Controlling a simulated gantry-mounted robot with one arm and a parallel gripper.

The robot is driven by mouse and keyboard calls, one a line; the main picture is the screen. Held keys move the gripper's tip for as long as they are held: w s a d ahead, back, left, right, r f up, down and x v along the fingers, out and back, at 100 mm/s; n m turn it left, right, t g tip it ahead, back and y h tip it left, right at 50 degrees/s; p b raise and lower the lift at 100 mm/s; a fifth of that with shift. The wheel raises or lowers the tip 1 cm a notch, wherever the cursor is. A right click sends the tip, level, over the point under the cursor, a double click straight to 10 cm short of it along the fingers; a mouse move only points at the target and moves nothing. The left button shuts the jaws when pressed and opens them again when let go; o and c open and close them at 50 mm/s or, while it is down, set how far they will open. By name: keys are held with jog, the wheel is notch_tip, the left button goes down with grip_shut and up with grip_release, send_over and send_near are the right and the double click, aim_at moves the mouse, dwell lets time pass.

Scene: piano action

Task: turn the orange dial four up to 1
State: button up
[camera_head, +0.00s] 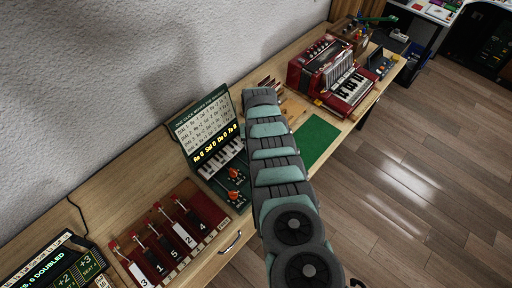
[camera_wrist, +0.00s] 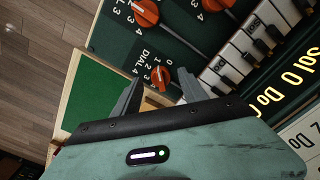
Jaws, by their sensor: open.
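In the wrist view the orange dial four (camera_wrist: 160,78) is a small round knob on a dark green panel, beside the printed word DIAL and a ring of numbers. Its pale pointer mark is too small to read for certain. My gripper (camera_wrist: 160,76) is open, with one finger on each side of the dial in the picture. I cannot tell whether either finger touches it. In the head view my arm hides the gripper, and I cannot make out which knob there is dial four.
Other orange dials (camera_wrist: 144,12) sit on the panel nearby, with piano keys (camera_wrist: 236,62) beside them. In the head view a lettered board (camera_head: 206,128) stands upright behind the panel. A red lever box (camera_head: 165,236) is left, a green mat (camera_head: 315,140) and red accordion (camera_head: 328,72) right.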

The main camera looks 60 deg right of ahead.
notch_tip(320, 180, up, 9)
jog(key=p, duration=0.3)
jog(key=shift+w+f, duration=0.15)
jog(key=shift+f, duration=0.05)
jog(key=shift+r, duration=0.8)
jog(key=shift+s, duration=0.2)
